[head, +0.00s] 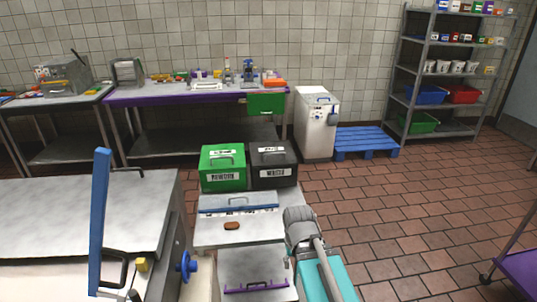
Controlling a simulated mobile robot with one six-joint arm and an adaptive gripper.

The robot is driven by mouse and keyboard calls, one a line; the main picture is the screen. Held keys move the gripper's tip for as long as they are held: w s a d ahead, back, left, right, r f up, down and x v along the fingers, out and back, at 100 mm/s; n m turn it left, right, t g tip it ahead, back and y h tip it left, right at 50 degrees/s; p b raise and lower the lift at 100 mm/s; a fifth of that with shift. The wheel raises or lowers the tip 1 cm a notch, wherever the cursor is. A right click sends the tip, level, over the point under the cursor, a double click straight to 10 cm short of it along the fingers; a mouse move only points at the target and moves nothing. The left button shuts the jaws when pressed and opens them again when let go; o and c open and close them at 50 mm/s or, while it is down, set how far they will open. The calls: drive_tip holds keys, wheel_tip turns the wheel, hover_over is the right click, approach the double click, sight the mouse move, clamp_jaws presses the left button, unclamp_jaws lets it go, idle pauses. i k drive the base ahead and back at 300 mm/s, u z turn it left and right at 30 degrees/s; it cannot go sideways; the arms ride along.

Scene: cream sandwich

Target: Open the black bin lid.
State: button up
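The black bin (273,180) stands on a metal surface in the middle of the head view, close against the right side of a green bin (222,181). Its black lid (261,159) has a handle and a white label on top and looks shut. Another white label is on the bin's front. A grey and teal part, which looks like my arm, rises at the bottom, in front and to the right of the bin. I cannot make out my gripper's fingers, and nothing is seen touching the lid.
A metal unit (212,235) with a blue-edged flap and a brown item stands in front of the bins. A tall blue lever (100,215) rises at left. A purple-edged table (190,96) and white bin (316,130) are behind.

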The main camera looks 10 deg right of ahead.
sight(272, 148)
drive_tip(key=z, duration=0.1)
drive_tip(key=i, duration=0.95)
drive_tip(key=u, duration=0.05)
